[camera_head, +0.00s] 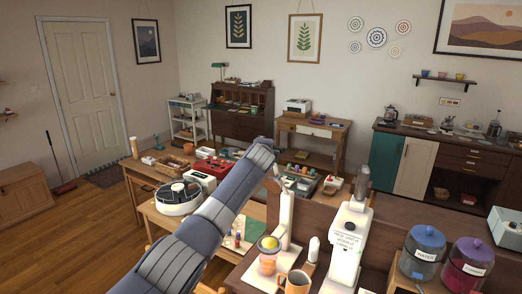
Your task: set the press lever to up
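A white upright press-like stand (287,218) is on the brown counter in front of me. A glass with pink and yellow contents (268,256) stands at its foot. I cannot make out for certain which part is the press lever or how it is set. My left arm comes in from the lower left and ends just above the stand. My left gripper (276,170) is small and partly hidden by the arm, close to the top of the stand. Contact and finger opening cannot be told. My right gripper is not in view.
A white machine with printed text (347,243) and a grey top stands right of the stand. An orange mug (295,282) is in front. A blue-lidded jar (422,252) and a purple-lidded jar (467,264) are farther right. A cluttered wooden table lies behind.

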